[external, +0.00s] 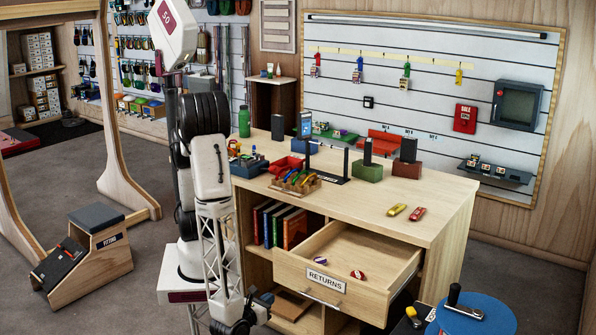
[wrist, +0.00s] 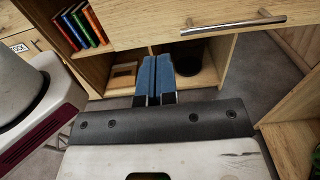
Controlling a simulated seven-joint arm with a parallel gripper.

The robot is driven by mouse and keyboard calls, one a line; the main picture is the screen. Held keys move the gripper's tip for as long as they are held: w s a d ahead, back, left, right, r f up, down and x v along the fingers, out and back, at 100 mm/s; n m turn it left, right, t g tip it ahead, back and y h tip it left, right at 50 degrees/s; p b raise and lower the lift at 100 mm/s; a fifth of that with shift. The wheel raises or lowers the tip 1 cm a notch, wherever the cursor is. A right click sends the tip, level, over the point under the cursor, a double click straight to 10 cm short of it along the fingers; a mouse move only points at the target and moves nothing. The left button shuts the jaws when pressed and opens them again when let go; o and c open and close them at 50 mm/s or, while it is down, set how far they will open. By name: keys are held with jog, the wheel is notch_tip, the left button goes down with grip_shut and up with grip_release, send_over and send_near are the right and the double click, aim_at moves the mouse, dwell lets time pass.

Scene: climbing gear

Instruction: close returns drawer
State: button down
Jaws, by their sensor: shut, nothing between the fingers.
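The returns drawer (external: 340,272) is pulled out from the wooden counter (external: 440,225). It has a "RETURNS" label and a metal bar handle (external: 322,298) on its front. My gripper (external: 262,300) is low, in front of and to the left of the drawer front. In the wrist view my gripper (wrist: 155,98) shows two blue fingers together, with nothing between them. The drawer front (wrist: 200,20) and its handle (wrist: 236,26) show above and right of the fingers, apart from them.
Books (external: 280,224) stand in the open shelf left of the drawer. Two carabiners (external: 407,211) lie on the counter top. Floor is clear behind the stool.

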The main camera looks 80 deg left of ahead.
aim_at(298, 276)
jog(key=shift+x, duration=7)
jog(key=shift+w+a, duration=0.1)
jog(key=x, duration=3.3)
jog(key=shift+f, duration=0.2)
jog(key=shift+w+a, duration=0.4)
jog(key=shift+w+r, duration=0.1)
jog(key=shift+w, duration=0.05)
jog(key=shift+d, duration=0.1)
jog(key=shift+v, duration=7.35)
